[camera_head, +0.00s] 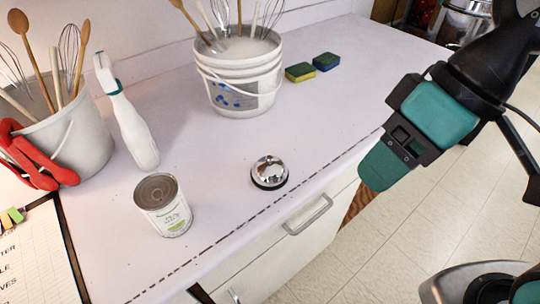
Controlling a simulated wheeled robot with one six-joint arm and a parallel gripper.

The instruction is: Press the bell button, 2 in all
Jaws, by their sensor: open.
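The bell (269,173) is a small silver dome on a dark base. It stands on the pale counter near its front edge, with its top uncovered. My gripper (408,142), black with teal fingers, is at the right of the picture, out past the counter's front edge. It is open, with nothing seen between the fingers. It is well to the right of the bell and apart from it.
A tin can (163,205) stands left of the bell, with a white spray bottle (130,125) behind it. A grey bucket (75,140) with red tongs is left. Counter around the bell is clear.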

